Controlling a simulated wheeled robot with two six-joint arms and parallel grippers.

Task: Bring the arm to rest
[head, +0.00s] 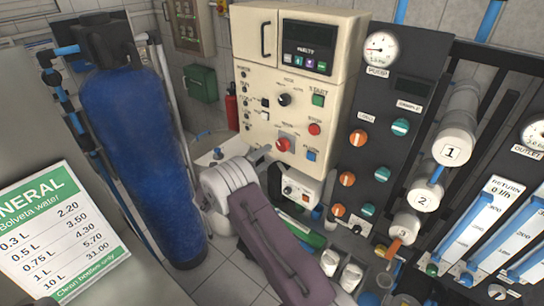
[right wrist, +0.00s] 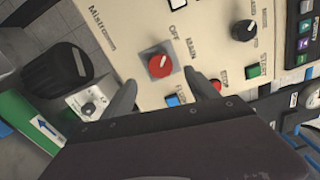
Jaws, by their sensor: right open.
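My right arm reaches up from the bottom of the head view, and its right gripper (head: 260,155) is near the lower left of the cream control cabinet (head: 254,80), partly hidden behind my wrist. In the right wrist view the two dark fingers of the right gripper (right wrist: 166,92) are apart, with nothing held between them. The red main switch (right wrist: 160,65) on the cabinet face appears just beyond and between the fingertips. It also shows in the head view (head: 284,144). I cannot tell whether a finger touches the panel. My left gripper is not in view.
A tall blue tank (head: 132,150) stands left of the arm, and a price sign (head: 55,235) is at the far left. A dark panel with gauge and knobs (head: 378,130) and white numbered cylinders (head: 452,150) stand to the right. Tiled floor shows between tank and arm.

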